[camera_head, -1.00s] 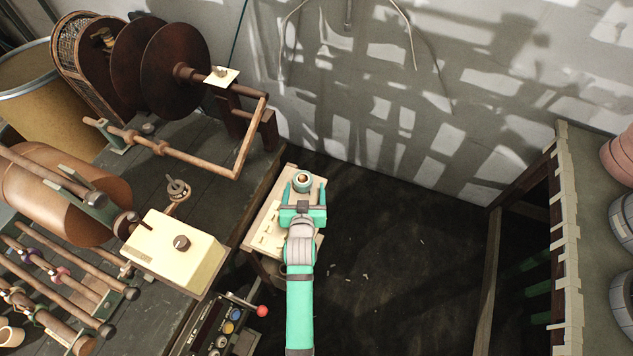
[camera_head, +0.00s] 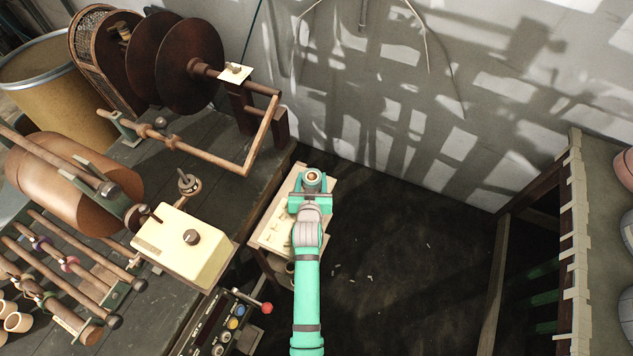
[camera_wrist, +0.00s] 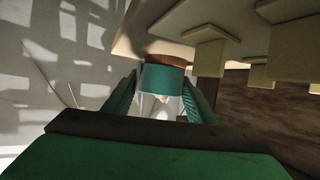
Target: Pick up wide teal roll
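The wide teal roll (camera_head: 313,173) is at the far end of a small pale stand in the head view, with its brown core facing up. In the wrist view its teal band (camera_wrist: 162,79) sits between the two green fingers. My gripper (camera_head: 313,183) reaches over the stand from the front. Its fingers lie along both sides of the roll, and their tips appear to touch it in the wrist view (camera_wrist: 162,88). I cannot tell whether the roll's base still touches the stand.
The small stand (camera_head: 274,229) carries several pale blocks, close to my gripper in the wrist view (camera_wrist: 205,50). The winding bench (camera_head: 215,205) with spindles and a cream box (camera_head: 183,247) is left. A shelf of rolls is at the right edge.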

